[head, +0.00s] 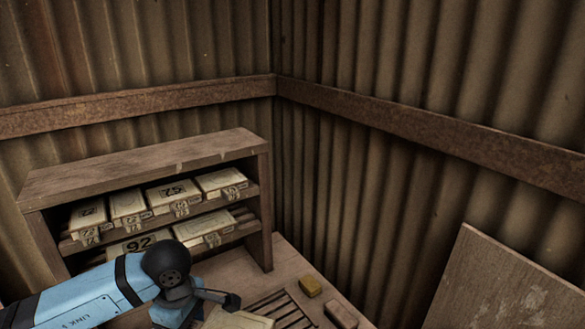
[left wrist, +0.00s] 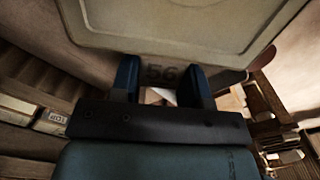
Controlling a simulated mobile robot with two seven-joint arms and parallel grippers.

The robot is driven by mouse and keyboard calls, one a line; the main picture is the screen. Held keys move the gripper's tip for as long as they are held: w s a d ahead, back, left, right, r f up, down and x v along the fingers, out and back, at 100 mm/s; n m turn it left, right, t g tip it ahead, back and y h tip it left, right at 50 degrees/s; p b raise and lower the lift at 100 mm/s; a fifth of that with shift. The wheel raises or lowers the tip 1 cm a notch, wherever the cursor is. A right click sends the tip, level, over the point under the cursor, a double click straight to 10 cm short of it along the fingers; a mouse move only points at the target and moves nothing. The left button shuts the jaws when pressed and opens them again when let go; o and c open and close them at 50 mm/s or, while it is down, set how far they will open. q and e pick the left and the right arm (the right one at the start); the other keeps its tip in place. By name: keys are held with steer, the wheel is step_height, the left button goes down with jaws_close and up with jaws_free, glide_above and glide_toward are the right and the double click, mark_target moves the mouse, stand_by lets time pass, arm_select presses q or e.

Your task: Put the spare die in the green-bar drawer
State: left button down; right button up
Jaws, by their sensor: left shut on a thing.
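My left gripper (head: 228,302) is low in the head view, in front of the shelf unit. In the left wrist view its two blue-black fingers (left wrist: 160,80) are shut on the edge of a cream slab marked 56 (left wrist: 165,28). Part of this slab (head: 238,319) shows at the bottom edge of the head view. I cannot tell whether it is the spare die. No drawer with a green bar can be made out in either view. My right gripper is not in view.
A board (head: 505,290) leans at the right wall.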

arm_select(q)
steer(key=m, duration=0.2)
steer(key=a+r+m+p, duration=0.1)
steer(key=m, duration=0.1)
steer(key=shift+s+a, duration=0.15)
steer(key=shift+s+a+r+m+p, duration=0.1)
steer(key=shift+a+r+m+p, duration=0.3)
steer(key=shift+m, duration=1.4)
steer(key=shift+s+a+r+m+p, duration=0.15)
steer(key=shift+a+m+p, duration=0.3)
steer(key=shift+m, duration=1.35)
steer(key=shift+s+a+r+m+p, duration=0.1)
steer(key=shift+a+r+m+p, duration=0.35)
steer(key=shift+m, duration=1.35)
steer(key=shift+a+f, duration=0.15)
steer(key=shift+a, duration=0.05)
